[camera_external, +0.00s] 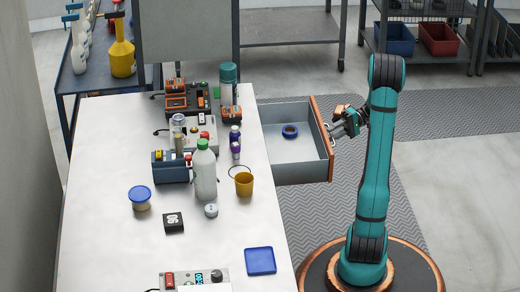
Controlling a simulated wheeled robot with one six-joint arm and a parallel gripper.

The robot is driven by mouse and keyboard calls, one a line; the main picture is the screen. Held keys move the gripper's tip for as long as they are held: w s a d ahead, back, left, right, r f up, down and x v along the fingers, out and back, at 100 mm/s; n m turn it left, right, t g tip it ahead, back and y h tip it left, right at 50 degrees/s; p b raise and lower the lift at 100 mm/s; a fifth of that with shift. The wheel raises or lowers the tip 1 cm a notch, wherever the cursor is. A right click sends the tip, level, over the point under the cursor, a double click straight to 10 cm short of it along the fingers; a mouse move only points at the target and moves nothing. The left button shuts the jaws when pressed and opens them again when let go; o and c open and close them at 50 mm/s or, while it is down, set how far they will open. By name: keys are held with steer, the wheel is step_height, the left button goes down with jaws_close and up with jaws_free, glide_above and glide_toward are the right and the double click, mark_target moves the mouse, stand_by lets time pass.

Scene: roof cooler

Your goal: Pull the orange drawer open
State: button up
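The orange-fronted drawer (321,140) stands pulled out from the right side of the white table. Its grey tray is exposed, and a blue ring-shaped thing (290,131) lies inside. My gripper (335,130) is at the outer face of the orange front, near its middle. The handle is hidden or too small to make out, so I cannot tell whether the fingers are closed around it or only beside it.
The white table (105,240) holds a clear bottle with a green cap (204,172), a yellow cup (244,184), a blue square tray (260,261) and several devices. Shelves with a blue bin (394,40) and a red bin (439,39) stand behind. Floor around the drawer is clear.

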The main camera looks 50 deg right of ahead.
steer(key=v, duration=1.7)
steer(key=shift+d, duration=0.2)
steer(key=shift+a, duration=0.1)
